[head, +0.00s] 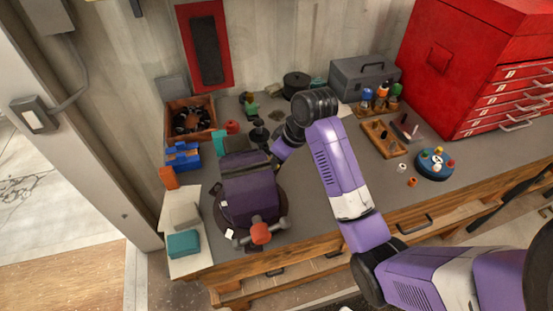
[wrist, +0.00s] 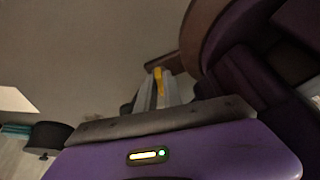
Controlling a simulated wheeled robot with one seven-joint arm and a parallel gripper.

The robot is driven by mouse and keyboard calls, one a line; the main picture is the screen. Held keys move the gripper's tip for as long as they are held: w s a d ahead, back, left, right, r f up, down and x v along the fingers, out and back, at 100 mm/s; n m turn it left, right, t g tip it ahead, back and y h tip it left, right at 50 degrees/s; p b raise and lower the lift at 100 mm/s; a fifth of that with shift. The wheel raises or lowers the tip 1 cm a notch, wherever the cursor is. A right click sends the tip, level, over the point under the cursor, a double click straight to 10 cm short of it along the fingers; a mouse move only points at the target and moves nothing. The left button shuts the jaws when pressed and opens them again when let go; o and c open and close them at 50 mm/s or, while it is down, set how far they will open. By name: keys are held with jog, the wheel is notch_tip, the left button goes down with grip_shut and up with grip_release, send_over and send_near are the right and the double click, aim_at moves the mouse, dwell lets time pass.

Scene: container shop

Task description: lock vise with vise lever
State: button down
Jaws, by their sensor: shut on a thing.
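The vise (head: 248,192) is a dark purple block on a round base at the left front of the bench. A red knob with a cross bar (head: 261,233) is on its near end. My gripper (head: 272,163) reaches down at the vise's far right side, its fingertips mostly hidden by the vise in the head view. In the wrist view, the vise (wrist: 245,75) fills the right side. My gripper's narrow fingers (wrist: 158,88), one with a yellow piece, are shut at a brown bar beside the vise, which seems to be the vise lever (wrist: 184,62).
A wooden bin of dark parts (head: 191,119), a blue block (head: 183,156) and an orange cylinder (head: 169,178) stand left of the vise. A teal box (head: 184,244) is at the front left corner. A wooden rack (head: 383,138) and red tool chest (head: 470,60) are right.

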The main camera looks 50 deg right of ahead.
jog(key=c, duration=1.5)
grip_release()
jog(key=shift+p+v, duration=0.3)
jog(key=shift+v, duration=3.7)
